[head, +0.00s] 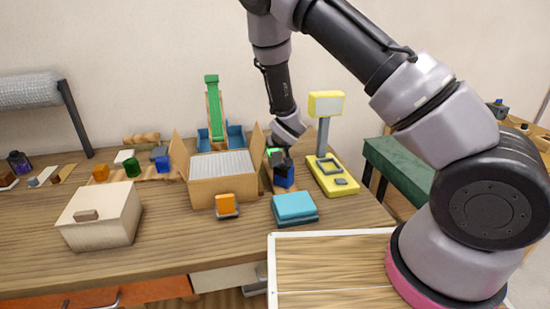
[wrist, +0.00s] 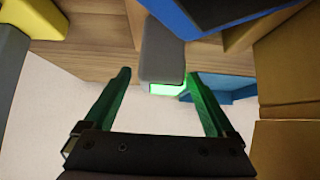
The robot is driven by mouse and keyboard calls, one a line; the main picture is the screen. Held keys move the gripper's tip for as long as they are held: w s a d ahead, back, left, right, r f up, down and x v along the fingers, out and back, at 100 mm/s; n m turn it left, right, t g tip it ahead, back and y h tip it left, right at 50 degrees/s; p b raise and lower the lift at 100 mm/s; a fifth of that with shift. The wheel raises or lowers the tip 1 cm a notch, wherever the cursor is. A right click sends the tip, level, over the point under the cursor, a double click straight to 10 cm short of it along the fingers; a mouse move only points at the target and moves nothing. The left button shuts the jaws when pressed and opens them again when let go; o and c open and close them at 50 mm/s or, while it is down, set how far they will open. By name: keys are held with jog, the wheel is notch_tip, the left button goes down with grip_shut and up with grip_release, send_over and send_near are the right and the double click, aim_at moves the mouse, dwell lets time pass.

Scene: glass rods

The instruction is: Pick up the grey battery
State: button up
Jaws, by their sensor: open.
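A grey block (wrist: 162,55) with a bright green end (wrist: 167,89), which looks like the grey battery, shows in the wrist view between the tips of my gripper's two green fingers (wrist: 158,76). The fingers are apart, one on each side of it, and I see a gap on both sides. In the head view my gripper (head: 277,158) is low over the table, behind and right of the open carton. A green spot shows beside it there, but the grey block cannot be clearly made out. A dark blue block (head: 285,178) stands just below and in front of my gripper.
The open cardboard carton (head: 208,192) is close at the left, its flap beside my gripper. A yellow scale (head: 332,178) stands at the right. A light-blue box (head: 294,206) lies in front. A green slide with a blue base (head: 236,137) stands behind.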

jog(key=shift+c, duration=0.3)
grip_shut()
